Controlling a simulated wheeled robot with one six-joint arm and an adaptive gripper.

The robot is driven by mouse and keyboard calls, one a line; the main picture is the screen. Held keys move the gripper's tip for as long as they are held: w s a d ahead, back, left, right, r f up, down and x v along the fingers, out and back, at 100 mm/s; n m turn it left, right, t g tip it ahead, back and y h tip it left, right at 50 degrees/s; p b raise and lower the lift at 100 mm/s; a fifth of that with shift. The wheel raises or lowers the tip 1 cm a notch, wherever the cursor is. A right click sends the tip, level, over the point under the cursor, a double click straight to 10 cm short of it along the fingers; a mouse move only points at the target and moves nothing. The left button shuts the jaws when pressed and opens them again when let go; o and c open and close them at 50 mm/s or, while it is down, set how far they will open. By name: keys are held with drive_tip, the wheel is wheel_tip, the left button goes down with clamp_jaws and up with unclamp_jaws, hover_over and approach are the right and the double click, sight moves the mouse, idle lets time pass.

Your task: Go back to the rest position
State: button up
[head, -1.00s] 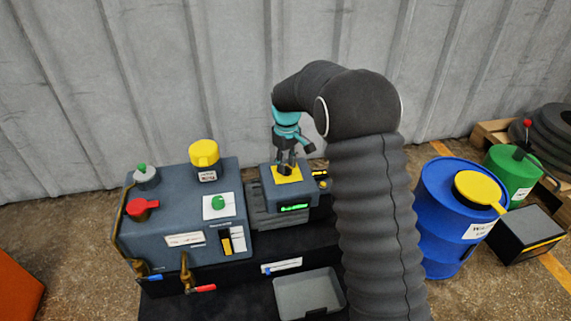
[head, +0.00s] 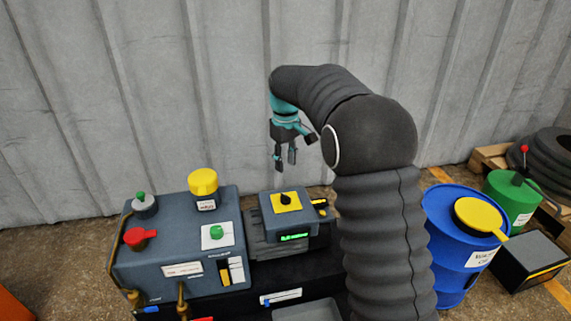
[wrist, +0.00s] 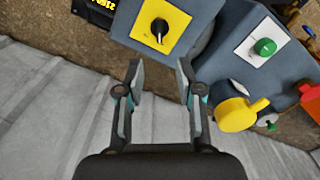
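My gripper (head: 286,160) hangs in the air above the small grey control box (head: 272,213), pointing down. In the wrist view its two fingers (wrist: 158,80) are apart with nothing between them. The black knob (head: 286,199) on the yellow plate sits on top of the control box, below the gripper and clear of it. The knob also shows in the wrist view (wrist: 159,27), beyond the fingertips. A green display (head: 294,237) is lit on the front of the box.
A larger grey unit (head: 160,255) at left carries a yellow-capped part (head: 203,184), a red handle (head: 138,238) and a green button (head: 215,232). A blue drum (head: 450,260) and a green drum (head: 508,194) stand at right. A corrugated wall (head: 150,90) rises behind.

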drive_tip(key=s+d+f+m, duration=0.2)
drive_tip(key=s+f+m, duration=0.1)
drive_tip(key=s+f, duration=0.15)
drive_tip(key=s+d+r+m+t, duration=0.1)
drive_tip(key=s+d+r+t, duration=0.1)
drive_tip(key=s, duration=0.9)
drive_tip(key=s+d+r+m+t, duration=0.1)
drive_tip(key=s+d+r, duration=0.4)
drive_tip(key=s, duration=0.6)
drive_tip(key=s+d+r+m+t+p, duration=0.1)
drive_tip(key=s+d+r+m+t, duration=0.1)
drive_tip(key=s, duration=0.9)
drive_tip(key=d+r+m, duration=0.1)
drive_tip(key=d, duration=0.1)
drive_tip(key=shift+d+r+t, duration=0.3)
drive_tip(key=shift+d+r, duration=0.05)
drive_tip(key=shift+d, duration=0.05)
